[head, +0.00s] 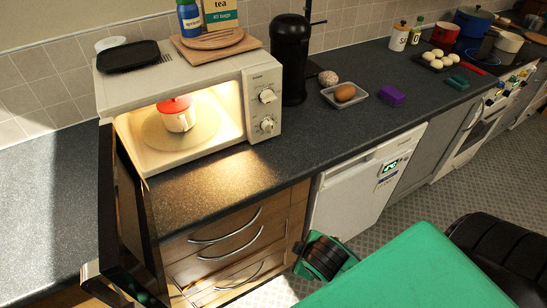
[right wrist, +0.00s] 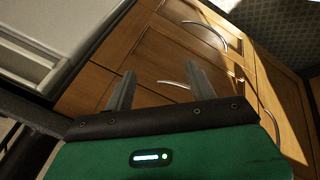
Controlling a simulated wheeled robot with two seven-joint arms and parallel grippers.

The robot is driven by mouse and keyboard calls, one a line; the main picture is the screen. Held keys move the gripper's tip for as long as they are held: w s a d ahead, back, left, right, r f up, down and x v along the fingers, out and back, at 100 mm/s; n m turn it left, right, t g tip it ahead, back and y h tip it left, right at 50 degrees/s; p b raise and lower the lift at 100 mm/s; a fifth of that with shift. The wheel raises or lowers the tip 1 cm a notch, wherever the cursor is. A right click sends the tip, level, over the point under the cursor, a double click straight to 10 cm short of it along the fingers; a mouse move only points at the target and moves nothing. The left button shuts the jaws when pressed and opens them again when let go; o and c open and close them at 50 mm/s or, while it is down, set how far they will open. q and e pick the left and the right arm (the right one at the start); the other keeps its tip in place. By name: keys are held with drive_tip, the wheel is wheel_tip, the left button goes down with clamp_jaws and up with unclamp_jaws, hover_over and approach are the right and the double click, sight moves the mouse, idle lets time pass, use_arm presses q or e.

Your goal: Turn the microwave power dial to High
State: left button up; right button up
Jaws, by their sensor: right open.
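The white microwave (head: 176,72) stands on the counter at the left in the head view. Its dark door (head: 122,225) hangs wide open towards me, and its inside is lit. The control panel has two round dials, an upper one (head: 267,96) and a lower one (head: 267,125). Their markings are too small to read. A white pot with a red lid (head: 179,118) sits on the turntable inside. My right gripper (right wrist: 160,68) is open and empty in front of wooden drawers, below the counter and apart from the dials. My left gripper is not in view.
Wooden drawers with curved handles (head: 230,243) are under the microwave. A black cylinder (head: 291,60) stands right of the panel. The counter before the panel is clear.

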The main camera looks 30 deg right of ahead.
drive_tip(key=w+d+r+n+t+h, duration=0.2)
drive_tip(key=w+d+r+n+t, duration=0.2)
drive_tip(key=w+r+n, duration=0.35)
drive_tip(key=n+t+y, duration=0.6)
drive_tip(key=n+t, duration=0.2)
drive_tip(key=n, duration=2.6)
approach(273, 101)
drive_tip(key=s, duration=0.4)
drive_tip(key=w+p, duration=0.1)
drive_tip(key=w, duration=0.3)
drive_tip(key=w+a+p, duration=0.1)
drive_tip(key=w+p, duration=0.1)
drive_tip(key=w, duration=0.1)
drive_tip(key=w+p, duration=0.1)
drive_tip(key=w, duration=0.3)
drive_tip(key=shift+w+a, duration=0.15)
drive_tip(key=shift+w, duration=0.2)
drive_tip(key=shift+w+a+f+p, duration=0.1)
drive_tip(key=shift+w+p, duration=0.2)
drive_tip(key=shift+w, duration=0.55)
